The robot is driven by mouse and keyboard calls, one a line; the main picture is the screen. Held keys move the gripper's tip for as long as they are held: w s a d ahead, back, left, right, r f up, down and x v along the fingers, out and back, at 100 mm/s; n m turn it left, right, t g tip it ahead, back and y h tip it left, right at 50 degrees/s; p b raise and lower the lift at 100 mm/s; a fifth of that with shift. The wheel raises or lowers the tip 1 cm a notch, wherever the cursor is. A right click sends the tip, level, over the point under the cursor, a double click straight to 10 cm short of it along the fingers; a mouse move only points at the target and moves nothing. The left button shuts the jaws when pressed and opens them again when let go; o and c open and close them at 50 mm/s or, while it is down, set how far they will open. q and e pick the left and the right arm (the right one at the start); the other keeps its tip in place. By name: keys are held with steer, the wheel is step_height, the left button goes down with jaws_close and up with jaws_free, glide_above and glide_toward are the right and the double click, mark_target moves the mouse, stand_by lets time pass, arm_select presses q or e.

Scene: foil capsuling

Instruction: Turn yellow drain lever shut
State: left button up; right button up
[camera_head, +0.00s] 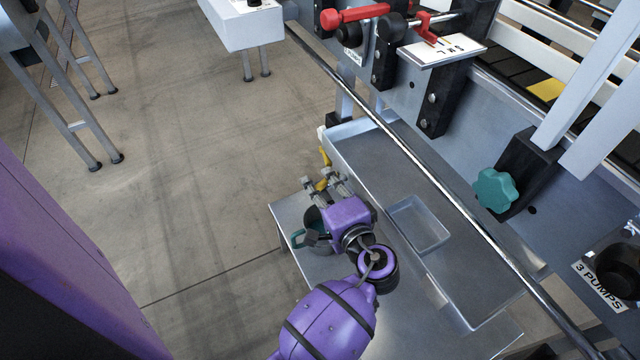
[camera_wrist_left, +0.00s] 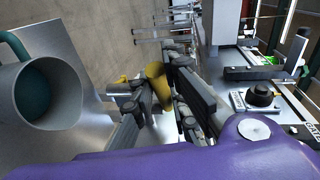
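In the left wrist view the yellow lever (camera_wrist_left: 157,85) stands between my left gripper's fingers. My left gripper (camera_head: 325,186) is open, its fingers apart on either side of the lever; in the left wrist view the gripper (camera_wrist_left: 163,92) shows a gap between the fingers. Whether either finger touches the lever I cannot tell. The valve body is mostly hidden by the fingers. My right gripper is not in view.
A metal jug (camera_wrist_left: 48,92) with a teal handle stands beside my left gripper, on a small steel table (camera_head: 284,211). The metal tray (camera_head: 362,155) holds a shallow clear bin (camera_head: 420,224). A long rail (camera_head: 420,165) runs along the machine. Open floor lies left.

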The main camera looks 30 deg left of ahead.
arm_select(q)
steer(key=shift+o, duration=0.3)
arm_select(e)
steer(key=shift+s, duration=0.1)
arm_select(q)
steer(key=v, duration=1.2)
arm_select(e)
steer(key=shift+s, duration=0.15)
